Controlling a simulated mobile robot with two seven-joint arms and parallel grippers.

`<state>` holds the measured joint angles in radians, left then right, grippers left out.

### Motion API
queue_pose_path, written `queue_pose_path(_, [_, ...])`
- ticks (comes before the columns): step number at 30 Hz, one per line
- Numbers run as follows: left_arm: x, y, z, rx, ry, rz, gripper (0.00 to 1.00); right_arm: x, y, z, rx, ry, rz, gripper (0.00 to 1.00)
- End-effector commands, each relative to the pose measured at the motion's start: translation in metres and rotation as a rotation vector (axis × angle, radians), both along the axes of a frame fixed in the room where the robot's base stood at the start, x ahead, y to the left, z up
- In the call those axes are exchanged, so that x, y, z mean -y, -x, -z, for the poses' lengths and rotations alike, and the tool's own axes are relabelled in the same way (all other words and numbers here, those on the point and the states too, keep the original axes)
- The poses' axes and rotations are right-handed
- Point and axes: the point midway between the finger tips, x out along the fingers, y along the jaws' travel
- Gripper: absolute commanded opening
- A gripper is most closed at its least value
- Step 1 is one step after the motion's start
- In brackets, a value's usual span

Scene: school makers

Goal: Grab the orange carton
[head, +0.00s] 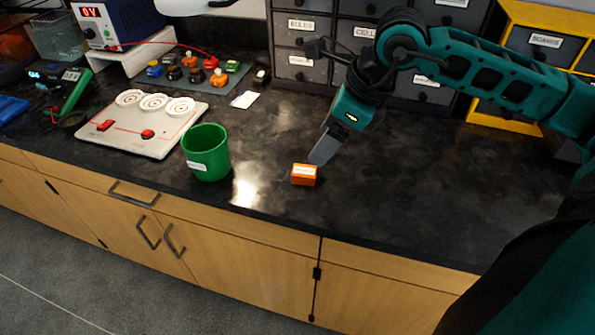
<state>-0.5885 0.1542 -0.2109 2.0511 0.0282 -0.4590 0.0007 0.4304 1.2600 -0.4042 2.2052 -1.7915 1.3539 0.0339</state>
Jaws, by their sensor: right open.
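The carton stands on the counter and is not held. My left gripper is not in view.
A green cup (206,153) stands left of the carton. A white board with three round sockets (150,133) lies further left. Labelled grey drawers (301,45) and a yellow cabinet (500,118) line the back. The counter right of the carton is clear.

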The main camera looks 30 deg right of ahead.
Motion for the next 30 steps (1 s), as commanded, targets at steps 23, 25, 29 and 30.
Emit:
queue_pose_path(23, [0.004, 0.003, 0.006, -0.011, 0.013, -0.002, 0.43, -0.017, -0.029, 0.087, 0.000, -0.004, 0.000, 0.70])
queue_pose_path(25, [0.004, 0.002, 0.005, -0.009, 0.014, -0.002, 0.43, -0.018, -0.030, 0.088, 0.000, -0.004, 0.000, 0.70])
queue_pose_path(29, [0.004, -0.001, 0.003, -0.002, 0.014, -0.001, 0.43, -0.017, -0.030, 0.088, 0.000, -0.004, 0.000, 0.70])
queue_pose_path(30, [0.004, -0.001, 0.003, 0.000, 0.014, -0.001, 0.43, -0.018, -0.030, 0.088, 0.000, -0.004, 0.000, 0.69])
